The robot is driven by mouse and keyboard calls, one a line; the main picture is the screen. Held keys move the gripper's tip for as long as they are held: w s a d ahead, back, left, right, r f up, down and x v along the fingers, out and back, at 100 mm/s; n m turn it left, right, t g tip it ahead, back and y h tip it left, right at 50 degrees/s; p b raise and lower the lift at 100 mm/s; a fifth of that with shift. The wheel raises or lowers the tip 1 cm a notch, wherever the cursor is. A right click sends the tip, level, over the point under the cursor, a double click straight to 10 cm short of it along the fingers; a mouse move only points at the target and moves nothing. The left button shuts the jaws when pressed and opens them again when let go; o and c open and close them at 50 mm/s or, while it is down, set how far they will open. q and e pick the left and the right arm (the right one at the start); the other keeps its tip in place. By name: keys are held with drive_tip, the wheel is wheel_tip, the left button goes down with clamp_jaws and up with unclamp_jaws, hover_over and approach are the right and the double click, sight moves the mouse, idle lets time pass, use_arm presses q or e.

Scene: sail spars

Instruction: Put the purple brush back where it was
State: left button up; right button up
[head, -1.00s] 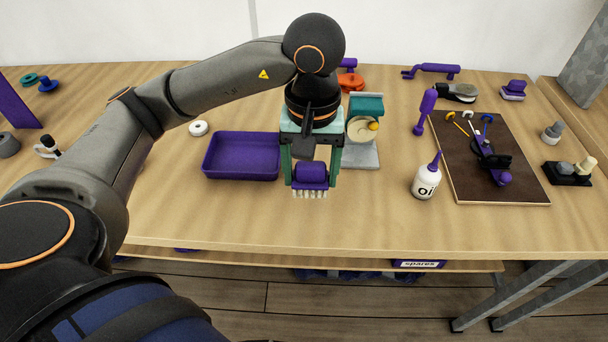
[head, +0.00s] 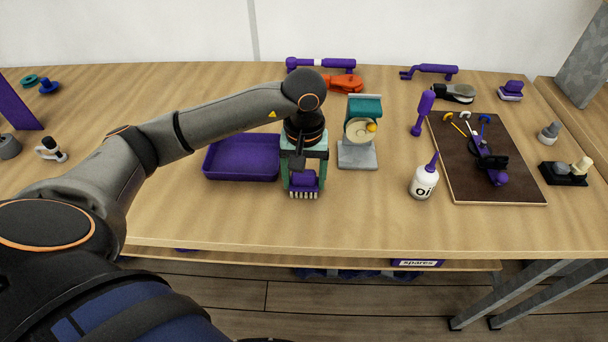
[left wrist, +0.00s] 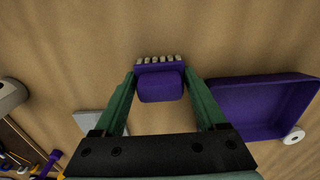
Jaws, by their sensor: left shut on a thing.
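The purple brush (head: 303,183) has a purple body with a row of pale bristles along one side. My left gripper (head: 304,178) is shut on it, between the purple tray and the grey-based stand. In the head view the bristles face down, near the table top; I cannot tell whether they touch it. In the left wrist view the brush (left wrist: 160,82) sits between the green fingertips (left wrist: 160,80), bristles at the far side. My right gripper is not in view.
A purple tray (head: 242,175) lies just left of the brush. A teal and grey stand (head: 358,154) is to the right. An oil bottle (head: 423,183) and a dark board (head: 520,185) with parts lie further right. The table's front strip (head: 330,232) is clear.

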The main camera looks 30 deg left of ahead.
use_arm(q)
drive_tip(key=shift+f+b, duration=0.2)
drive_tip(key=shift+b, duration=0.1)
drive_tip(key=o, duration=1.2)
drive_tip(key=shift+r, duration=0.1)
drive_tip(key=shift+o, duration=0.2)
wheel_tip(320, 180, up, 12)
drive_tip(key=shift+r, duration=0.15)
